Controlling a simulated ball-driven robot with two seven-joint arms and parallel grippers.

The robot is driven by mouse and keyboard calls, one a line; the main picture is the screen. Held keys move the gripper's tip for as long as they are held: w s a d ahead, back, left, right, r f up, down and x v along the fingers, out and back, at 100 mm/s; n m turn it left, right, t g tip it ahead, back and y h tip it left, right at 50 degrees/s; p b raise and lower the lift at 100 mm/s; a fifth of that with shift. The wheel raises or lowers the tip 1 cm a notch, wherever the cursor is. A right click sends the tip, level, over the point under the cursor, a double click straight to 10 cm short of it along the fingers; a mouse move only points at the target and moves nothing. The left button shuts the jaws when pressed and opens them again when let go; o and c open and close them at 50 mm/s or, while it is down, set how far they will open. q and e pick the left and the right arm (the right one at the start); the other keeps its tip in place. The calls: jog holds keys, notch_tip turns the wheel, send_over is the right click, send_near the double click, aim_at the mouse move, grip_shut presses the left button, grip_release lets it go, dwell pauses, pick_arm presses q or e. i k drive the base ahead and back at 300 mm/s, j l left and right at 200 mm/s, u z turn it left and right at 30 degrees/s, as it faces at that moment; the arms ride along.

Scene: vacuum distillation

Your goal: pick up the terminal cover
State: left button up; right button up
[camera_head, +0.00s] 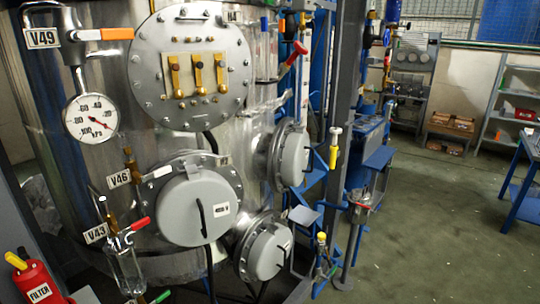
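A large round grey cover (185,215) with a black handle and a small white label sits on a bolted flange on the steel vessel (85,165), centre-left. A second grey cover (294,158) with a black handle is on a flange to its upper right. A third grey cover (267,258) with a handle is lower right. I cannot tell which one is the terminal cover. All three appear seated in place. Neither of my grippers is in view.
A round plate (147,60) with brass terminals is above the covers. A pressure gauge (91,118), the V49 lever (110,34) and a red filter canister (38,283) are at left. A grey post (346,95) and blue frame stand right. Floor at right is open.

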aim_at(302, 157)
jog(key=i+l+u, duration=0.25)
jog(key=i+l, duration=0.15)
jog(key=l, duration=0.25)
jog(key=i+l+u, duration=0.15)
jog(key=l, duration=0.2)
jog(key=i+l+u, duration=0.15)
jog(key=l, duration=0.25)
jog(key=i, duration=0.1)
